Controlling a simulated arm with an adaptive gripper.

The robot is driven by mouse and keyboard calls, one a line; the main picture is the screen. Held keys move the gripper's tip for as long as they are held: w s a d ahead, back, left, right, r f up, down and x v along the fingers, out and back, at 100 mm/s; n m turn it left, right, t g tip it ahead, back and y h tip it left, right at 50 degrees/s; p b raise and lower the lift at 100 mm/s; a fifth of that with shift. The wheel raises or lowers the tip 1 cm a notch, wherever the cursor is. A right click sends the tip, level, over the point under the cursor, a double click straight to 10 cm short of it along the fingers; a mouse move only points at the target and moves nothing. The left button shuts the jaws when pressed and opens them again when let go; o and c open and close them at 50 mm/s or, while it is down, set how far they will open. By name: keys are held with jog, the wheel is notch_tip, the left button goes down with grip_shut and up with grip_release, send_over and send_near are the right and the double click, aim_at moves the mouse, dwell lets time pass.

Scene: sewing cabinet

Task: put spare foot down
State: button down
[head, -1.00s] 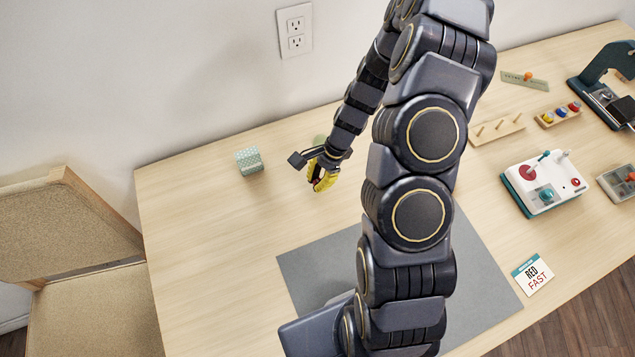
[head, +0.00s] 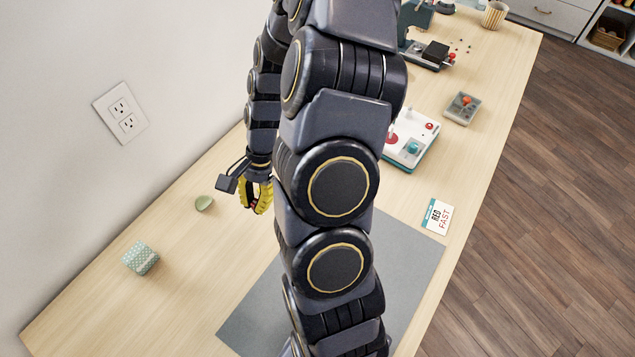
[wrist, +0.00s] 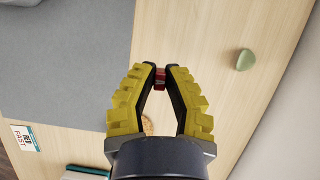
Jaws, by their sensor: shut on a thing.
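My gripper (head: 256,210) is above the bare wood between the green oval piece and the grey mat. In the wrist view its yellow fingers (wrist: 160,82) are closed at the tips on a small red piece (wrist: 160,77), likely the spare foot. Only a little of the red piece shows between the dark pads, so its full shape is hidden. It appears held above the table, but its exact height cannot be told.
A green oval piece (head: 204,203) and a dotted mint box (head: 141,258) are on the left. The grey mat (head: 415,270) lies partly behind my arm.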

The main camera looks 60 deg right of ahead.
jog(key=s+d+r, duration=0.2)
jog(key=s+d, duration=0.6)
jog(key=s, duration=0.2)
jog(key=shift+m, duration=0.4)
jog(key=w+d+f, duration=0.2)
jog(key=d+f, duration=0.1)
jog(key=w+d+f, duration=0.2)
jog(key=d, duration=0.2)
jog(key=w+d+f, duration=0.2)
jog(key=d+f, duration=0.1)
jog(key=shift+w+d+f, duration=0.75)
jog(key=shift+d+f, duration=0.15)
jog(key=shift+f, duration=1.75)
jog(key=c, duration=1.5)
grip_release()
jog(key=shift+f, duration=0.15)
jog(key=o, duration=0.3)
jog(key=shift+o, duration=0.2)
